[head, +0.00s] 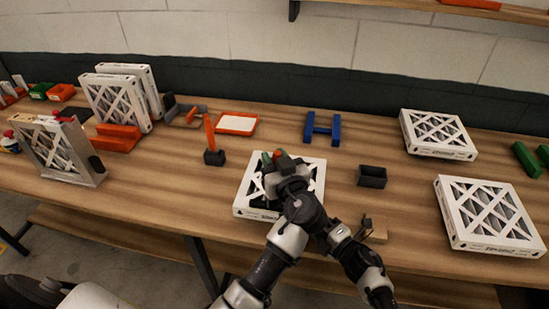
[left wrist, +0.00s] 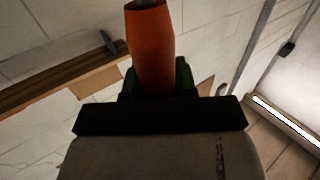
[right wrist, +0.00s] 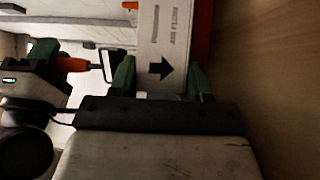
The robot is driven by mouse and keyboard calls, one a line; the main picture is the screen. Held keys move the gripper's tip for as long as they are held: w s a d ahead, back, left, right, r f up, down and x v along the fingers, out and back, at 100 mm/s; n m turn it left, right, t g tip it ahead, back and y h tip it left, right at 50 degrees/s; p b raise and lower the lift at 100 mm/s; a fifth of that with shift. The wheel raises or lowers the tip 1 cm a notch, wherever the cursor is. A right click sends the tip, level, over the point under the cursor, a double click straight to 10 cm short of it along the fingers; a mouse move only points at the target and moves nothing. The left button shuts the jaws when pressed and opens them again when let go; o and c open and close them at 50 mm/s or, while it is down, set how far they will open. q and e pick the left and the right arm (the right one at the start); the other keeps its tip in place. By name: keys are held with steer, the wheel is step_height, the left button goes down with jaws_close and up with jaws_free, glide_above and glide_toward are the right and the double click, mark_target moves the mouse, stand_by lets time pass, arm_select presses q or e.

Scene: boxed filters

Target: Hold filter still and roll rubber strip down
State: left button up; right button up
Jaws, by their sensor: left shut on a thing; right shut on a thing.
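The white-framed filter (head: 316,183) lies flat on the table in the middle of the head view, partly covered by my arms. My left gripper (head: 274,160) is above it, shut on the orange handle (left wrist: 152,50) of a hand tool. The right wrist view shows this handle (right wrist: 72,65) and the tool's thin metal frame (right wrist: 106,66). My right gripper (right wrist: 163,80) is shut on the filter's white edge (right wrist: 162,38), which bears a black arrow. Orange material (right wrist: 203,25) shows beside that edge; I cannot tell whether it is the rubber strip.
Two filters lie at the right (head: 490,215) (head: 438,133). Others stand in holders at the left. A dark bin (head: 372,176), a blue holder (head: 322,128) and an orange tray (head: 237,123) surround the work area. Bare wood lies between them.

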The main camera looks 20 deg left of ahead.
arm_select(q)
steer(key=shift+f, duration=0.7)
stand_by(1.1)
step_height(320, 180, up, 7)
steer(key=shift+r, duration=0.15)
stand_by(0.7)
steer(key=shift+f, duration=2.95)
steer(key=shift+f, duration=0.8)
